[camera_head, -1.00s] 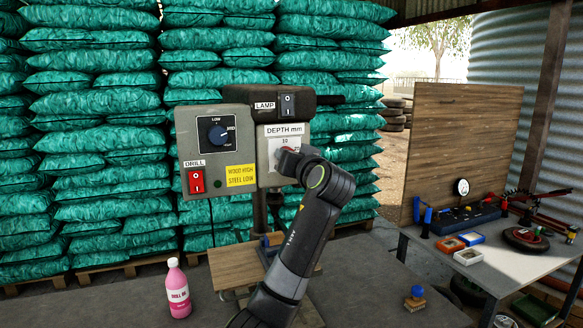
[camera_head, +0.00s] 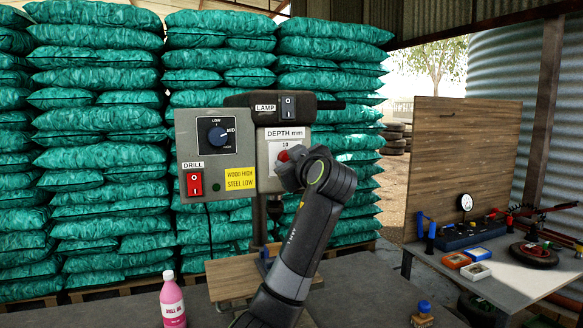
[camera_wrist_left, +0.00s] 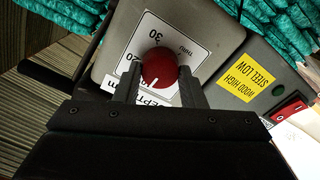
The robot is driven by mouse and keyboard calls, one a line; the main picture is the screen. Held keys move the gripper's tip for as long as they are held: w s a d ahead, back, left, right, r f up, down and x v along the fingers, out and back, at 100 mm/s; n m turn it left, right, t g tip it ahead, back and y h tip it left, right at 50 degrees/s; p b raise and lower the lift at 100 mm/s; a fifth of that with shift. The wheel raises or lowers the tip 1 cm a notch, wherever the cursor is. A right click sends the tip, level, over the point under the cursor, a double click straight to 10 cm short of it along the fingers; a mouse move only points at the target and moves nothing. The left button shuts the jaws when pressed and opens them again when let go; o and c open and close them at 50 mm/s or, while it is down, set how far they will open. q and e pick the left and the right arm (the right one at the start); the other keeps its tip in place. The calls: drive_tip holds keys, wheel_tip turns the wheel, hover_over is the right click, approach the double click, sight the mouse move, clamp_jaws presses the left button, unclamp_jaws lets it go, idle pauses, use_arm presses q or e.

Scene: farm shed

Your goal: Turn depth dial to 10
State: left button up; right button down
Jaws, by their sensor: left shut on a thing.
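The depth dial is a red round knob (camera_wrist_left: 160,72) on a white scale plate marked "DEPTH mm" (camera_head: 285,133). In the wrist view, 20 and 30 show beside the knob, and its white mark lies on its lower left, toward the title side of the plate. The 10 shows above the knob in the head view. My left gripper (camera_wrist_left: 158,92) is shut on the knob, one finger on each side. In the head view my left gripper (camera_head: 287,165) hides most of the dial. My right gripper is not in view.
Left of the dial is a grey box with a speed knob (camera_head: 218,136) and a red drill switch (camera_head: 194,184). A lamp switch (camera_head: 288,105) sits above. A pink bottle (camera_head: 173,305) and a brush (camera_head: 422,314) stand on the bench. A side table (camera_head: 510,275) holds tools.

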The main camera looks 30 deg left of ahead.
use_arm(q)
drive_tip(key=shift+r+n, duration=0.15)
drive_tip(key=shift+n, duration=0.25)
drive_tip(key=o, duration=1)
drive_tip(key=b+v, duration=0.4)
drive_tip(key=v, duration=1.3)
drive_tip(key=shift+s+d, duration=0.15)
